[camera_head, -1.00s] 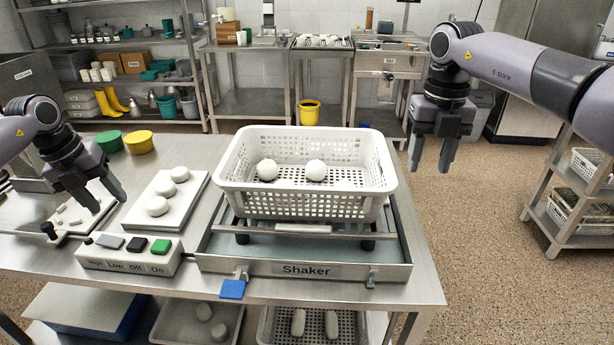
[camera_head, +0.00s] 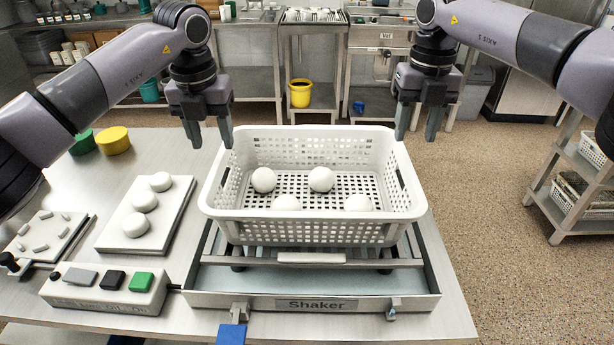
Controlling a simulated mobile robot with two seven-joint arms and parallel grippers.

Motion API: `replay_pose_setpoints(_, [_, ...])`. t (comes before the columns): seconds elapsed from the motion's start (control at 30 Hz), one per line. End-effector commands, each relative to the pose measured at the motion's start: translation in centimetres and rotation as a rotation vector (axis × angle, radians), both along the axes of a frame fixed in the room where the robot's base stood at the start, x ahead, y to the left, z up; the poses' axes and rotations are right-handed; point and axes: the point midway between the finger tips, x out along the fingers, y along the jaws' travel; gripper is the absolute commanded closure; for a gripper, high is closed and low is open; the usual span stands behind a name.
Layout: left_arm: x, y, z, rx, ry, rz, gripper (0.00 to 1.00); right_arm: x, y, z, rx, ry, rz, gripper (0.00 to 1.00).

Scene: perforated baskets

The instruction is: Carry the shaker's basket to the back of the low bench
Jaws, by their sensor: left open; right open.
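The white perforated basket (camera_head: 312,228) sits on the rack of the shaker (camera_head: 315,303) on the steel table. Several white balls of cheese or dough (camera_head: 321,179) lie inside it. My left gripper (camera_head: 212,138) is open just above the basket's left end, fingers pointing down, empty. My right gripper (camera_head: 416,130) is open just above the basket's right end, also empty. I cannot tell from this view whether any fingertip touches the rim. The low bench cannot be made out for certain.
Left of the shaker are a control box (camera_head: 108,287) with buttons, a white board with white balls (camera_head: 147,215) and a smaller tray (camera_head: 45,234). A shelf rack (camera_head: 577,190) stands at right; open floor lies between.

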Motion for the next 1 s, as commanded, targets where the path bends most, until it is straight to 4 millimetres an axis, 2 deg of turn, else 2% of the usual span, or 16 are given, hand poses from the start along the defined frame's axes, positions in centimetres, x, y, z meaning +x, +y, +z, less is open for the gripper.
replay_pose_setpoints(0.37, [0.0, 0.0, -0.3, -0.001, 0.001, -0.001, 0.49, 0.0, 0.0, -0.2, 0.0, 0.001, 0.0, 0.52])
replay_pose_setpoints(0.47, [0.1, 0.0, -1.2, 0.0, 0.003, 0.0, 0.49, 0.0, -0.1, -1.1, -0.001, 0.002, 0.0, 0.52])
replay_pose_setpoints(0.8, [0.6, 0.0, -5.8, -0.001, 0.003, -0.001, 0.49, 0.0, -0.1, -5.8, -0.001, 0.002, -0.001, 0.52])
replay_pose_setpoints(1.0, [0.8, 0.0, -7.0, 0.0, 0.0, -0.001, 0.49, 0.0, 0.0, -7.1, 0.0, 0.001, -0.001, 0.52])
